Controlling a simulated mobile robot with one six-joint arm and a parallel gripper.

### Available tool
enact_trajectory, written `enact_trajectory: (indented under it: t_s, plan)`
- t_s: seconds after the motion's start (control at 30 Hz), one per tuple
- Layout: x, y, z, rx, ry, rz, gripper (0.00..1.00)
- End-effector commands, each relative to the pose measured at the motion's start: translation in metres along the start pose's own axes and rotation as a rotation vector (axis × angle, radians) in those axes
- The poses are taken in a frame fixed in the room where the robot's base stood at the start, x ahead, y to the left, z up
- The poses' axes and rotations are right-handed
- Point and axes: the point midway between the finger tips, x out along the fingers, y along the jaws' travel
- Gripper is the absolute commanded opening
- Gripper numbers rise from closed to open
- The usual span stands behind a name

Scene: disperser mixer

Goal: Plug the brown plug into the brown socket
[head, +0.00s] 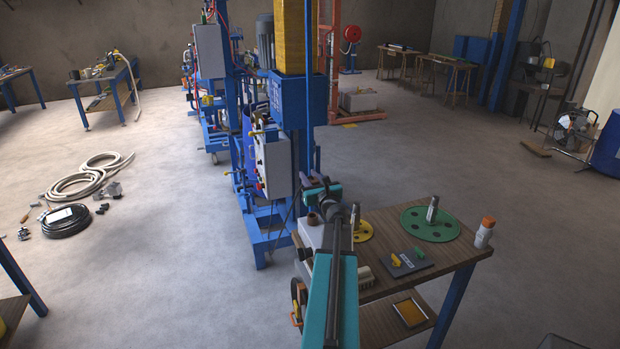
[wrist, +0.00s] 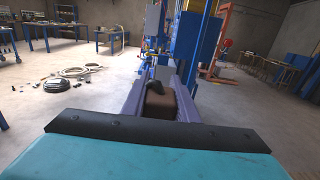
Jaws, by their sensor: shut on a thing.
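My gripper (head: 315,182) reaches out over the wooden table toward the blue mixer's control box. In the wrist view its two purple fingers (wrist: 158,103) are shut on the brown plug (wrist: 157,98), a dark brown block with a black end pointing away from me. In the head view I cannot make out the plug clearly between the fingers. The brown socket cannot be picked out in either view. The grey control box (head: 277,163) on the mixer stands just left of the gripper, its knobbed face turned left.
The blue mixer column (head: 290,97) rises behind the gripper. A hose (head: 72,186) lies on open floor at left.

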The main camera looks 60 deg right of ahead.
Motion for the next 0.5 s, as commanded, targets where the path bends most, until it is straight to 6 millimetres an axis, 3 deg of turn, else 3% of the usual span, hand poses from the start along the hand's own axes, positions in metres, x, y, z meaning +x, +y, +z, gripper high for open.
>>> enact_trajectory:
  t_s: [0.5]
  plan:
    - [0.0,0.0,-0.036,0.0,0.0,0.0,0.01]
